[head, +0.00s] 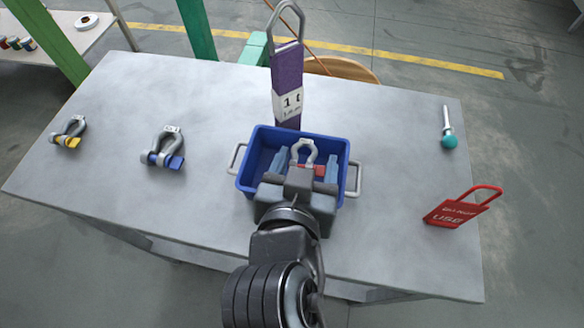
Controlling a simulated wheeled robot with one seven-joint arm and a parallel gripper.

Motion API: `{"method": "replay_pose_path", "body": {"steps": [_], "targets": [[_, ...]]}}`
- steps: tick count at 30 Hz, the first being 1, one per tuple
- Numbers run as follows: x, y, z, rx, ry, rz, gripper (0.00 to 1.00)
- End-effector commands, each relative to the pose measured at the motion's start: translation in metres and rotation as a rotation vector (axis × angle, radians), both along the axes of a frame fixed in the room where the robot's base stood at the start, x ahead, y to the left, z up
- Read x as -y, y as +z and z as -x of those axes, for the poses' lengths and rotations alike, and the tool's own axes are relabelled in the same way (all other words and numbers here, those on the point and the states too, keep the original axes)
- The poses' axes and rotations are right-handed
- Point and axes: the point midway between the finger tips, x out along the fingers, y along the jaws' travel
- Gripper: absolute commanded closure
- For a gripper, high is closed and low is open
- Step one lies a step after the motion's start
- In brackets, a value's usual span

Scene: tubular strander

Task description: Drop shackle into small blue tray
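The small blue tray (257,142) stands near the middle of the grey table, with a grey handle at each side. My gripper (305,168) is over the tray, its two bluish fingers spread to the left and right of a grey shackle (304,147) with a red part. The shackle's bow points toward the far side of the tray. I cannot tell whether the fingers touch the shackle or whether it rests on the tray floor, since my gripper body hides its near side. Two more shackles, one with blue (166,148) and one with yellow (70,132), lie on the left.
A tall purple tagged piece with a grey loop (287,70) stands just behind the tray. A red padlock-shaped tag (460,209) and a teal-knobbed pin (449,135) are on the right. The table (400,150) is bare between these and the tray.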

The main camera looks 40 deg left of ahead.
Motion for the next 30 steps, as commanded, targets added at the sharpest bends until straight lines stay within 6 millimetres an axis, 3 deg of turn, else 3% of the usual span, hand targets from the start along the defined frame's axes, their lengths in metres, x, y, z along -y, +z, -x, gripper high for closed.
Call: {"method": "replay_pose_path", "body": {"steps": [8,17,30], "targets": [[0.000,0.000,0.000,0.000,0.000,0.000,0.07],[0.002,0.000,0.003,-0.002,-0.001,0.001,0.07],[0.032,0.024,0.052,0.000,0.000,-0.001,0.07]]}}
